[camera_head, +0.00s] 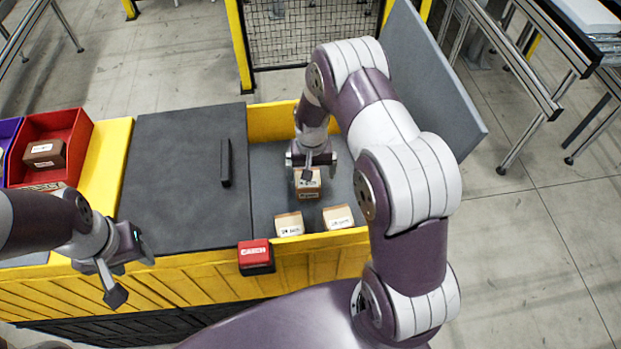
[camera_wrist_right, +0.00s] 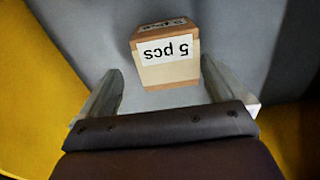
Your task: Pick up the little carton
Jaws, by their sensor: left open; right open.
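Three little cartons stand in the open yellow-walled bin: one at the back (camera_head: 308,188), one at front left (camera_head: 289,224) and one at front right (camera_head: 338,217). They are light tan with white labels. My right gripper (camera_head: 313,168) is open above the back carton and partly hides it. In the right wrist view, a carton (camera_wrist_right: 168,72) labelled "5 pcs" appears between the open fingers, around their tips, with a gap on each side. My left gripper (camera_head: 130,275) is open and empty over the yellow front edge at the left.
A grey lid (camera_head: 185,170) with a dark handle covers the bin's left part. Its other lid (camera_head: 440,75) stands raised at the right. A red box (camera_head: 255,256) is at the front rim. A red tray (camera_head: 75,132) holding a brown carton (camera_head: 44,154) is at the left.

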